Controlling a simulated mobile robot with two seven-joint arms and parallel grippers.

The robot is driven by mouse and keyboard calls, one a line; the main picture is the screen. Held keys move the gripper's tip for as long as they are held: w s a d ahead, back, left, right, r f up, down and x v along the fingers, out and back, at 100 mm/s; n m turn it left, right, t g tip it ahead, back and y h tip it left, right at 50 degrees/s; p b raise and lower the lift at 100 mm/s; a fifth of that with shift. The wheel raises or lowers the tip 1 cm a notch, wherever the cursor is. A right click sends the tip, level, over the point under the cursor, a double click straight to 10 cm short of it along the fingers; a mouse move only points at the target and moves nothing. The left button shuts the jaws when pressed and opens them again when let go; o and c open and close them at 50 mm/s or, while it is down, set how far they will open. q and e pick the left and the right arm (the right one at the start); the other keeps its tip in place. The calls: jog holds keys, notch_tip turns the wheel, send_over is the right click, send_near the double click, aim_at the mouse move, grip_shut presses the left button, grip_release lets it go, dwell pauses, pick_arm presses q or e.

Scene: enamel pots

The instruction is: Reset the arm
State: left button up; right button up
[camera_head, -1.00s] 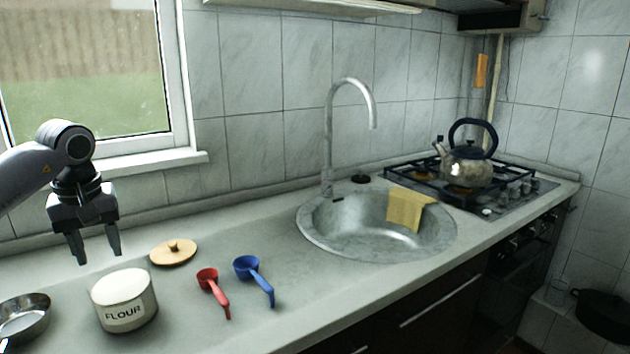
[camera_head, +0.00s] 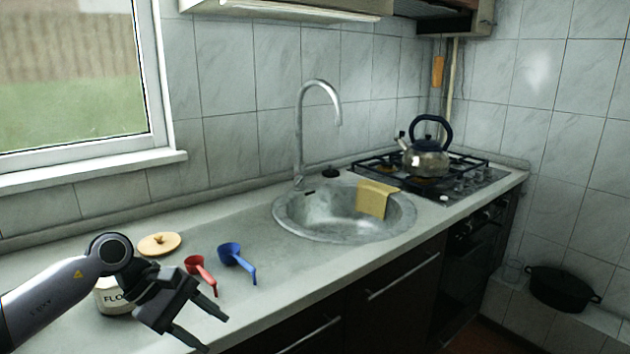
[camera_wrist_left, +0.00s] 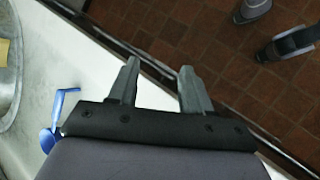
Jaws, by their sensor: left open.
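My left gripper (camera_head: 214,328) is in the lower left of the head view, over the front edge of the counter. Its fingers are apart with nothing between them. In the left wrist view the open fingers (camera_wrist_left: 158,85) point across the counter edge toward the floor. My left arm partly hides the flour pot (camera_head: 113,299). My right gripper is not in the head view.
A wooden lid (camera_head: 159,244), a red scoop (camera_head: 200,270) and a blue scoop (camera_head: 234,258) lie on the counter (camera_head: 290,265).

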pick_arm(q)
jog(key=s+d+n+t+h+p, duration=0.1)
jog(key=s+d+n+t+h, duration=0.2)
jog(key=d+n+h, duration=0.35)
jog(key=s+d+n+t+h, duration=0.3)
jog(key=d+n, duration=0.4)
jog(key=n, duration=0.4)
jog(key=s+a+f+n+t+y+p, duration=0.15)
jog(key=a+f+n+t+y, duration=0.35)
jog(key=n, duration=0.9)
jog(key=s+a+f+n+t+y, duration=0.2)
jog(key=a+f+n+t+y, duration=0.25)
jog(key=n, duration=1.05)
jog(key=s+a+f+n+g+y, duration=0.4)
jog(key=s+f+n+g+y, duration=0.2)
jog(key=s+f+n, duration=0.5)
jog(key=shift+s+f+n+p, duration=0.3)
jog(key=shift+s+n, duration=0.25)
jog(key=shift+s, duration=0.3)
